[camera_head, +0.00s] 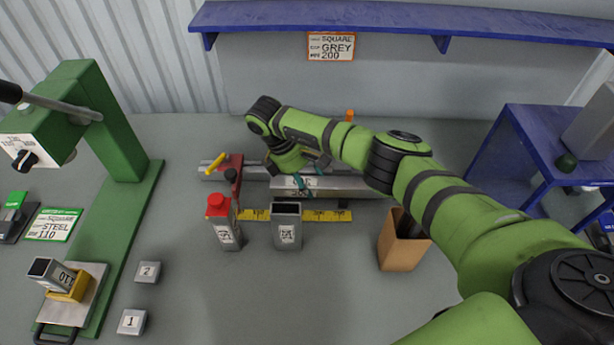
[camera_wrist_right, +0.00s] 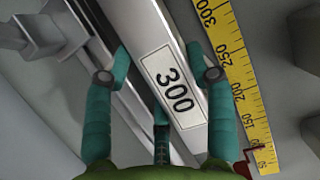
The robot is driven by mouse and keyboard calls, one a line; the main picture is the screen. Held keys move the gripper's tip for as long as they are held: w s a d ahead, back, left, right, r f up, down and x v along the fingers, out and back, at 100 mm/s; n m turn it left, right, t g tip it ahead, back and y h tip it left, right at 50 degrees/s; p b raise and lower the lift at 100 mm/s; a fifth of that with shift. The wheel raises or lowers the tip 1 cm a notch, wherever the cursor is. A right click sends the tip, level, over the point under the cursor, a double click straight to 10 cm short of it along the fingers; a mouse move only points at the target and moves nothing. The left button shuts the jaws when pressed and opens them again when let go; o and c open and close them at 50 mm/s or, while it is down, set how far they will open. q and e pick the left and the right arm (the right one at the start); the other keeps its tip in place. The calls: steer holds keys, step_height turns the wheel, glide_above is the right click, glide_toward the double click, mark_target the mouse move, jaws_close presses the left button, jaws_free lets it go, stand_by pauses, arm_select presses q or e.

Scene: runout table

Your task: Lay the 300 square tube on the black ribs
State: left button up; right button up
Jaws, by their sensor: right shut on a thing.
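The 300 square tube (camera_head: 345,187) is a long grey bar lying left to right in the head view, along the metal rail (camera_head: 212,171). In the right wrist view the tube (camera_wrist_right: 140,25) carries a white "300" label. My right gripper (camera_head: 304,187) has its teal fingers on both sides of the tube near the label, and the fingers (camera_wrist_right: 160,70) show in the wrist view too. A small dark piece (camera_head: 344,203), possibly a black rib, shows at the tube's front edge. Whether the tube touches the ribs I cannot tell. My left gripper is out of view.
A yellow measuring strip (camera_head: 325,215) runs in front of the tube. A red stop (camera_head: 232,165) stands at its left. A green press (camera_head: 120,150) is left.

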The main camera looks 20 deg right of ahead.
steer(key=o, duration=1.5)
steer(key=shift+w+a+r, duration=0.15)
steer(key=shift+a+r, duration=0.1)
steer(key=shift+r, duration=0.3)
steer(key=b+v, duration=0.2)
steer(key=v, duration=0.7)
steer(key=shift+a+r+b, duration=0.1)
steer(key=shift+r+b, duration=0.2)
steer(key=shift+w+a+r, duration=0.1)
steer(key=shift+a+r, duration=0.1)
steer(key=shift+r, duration=0.4)
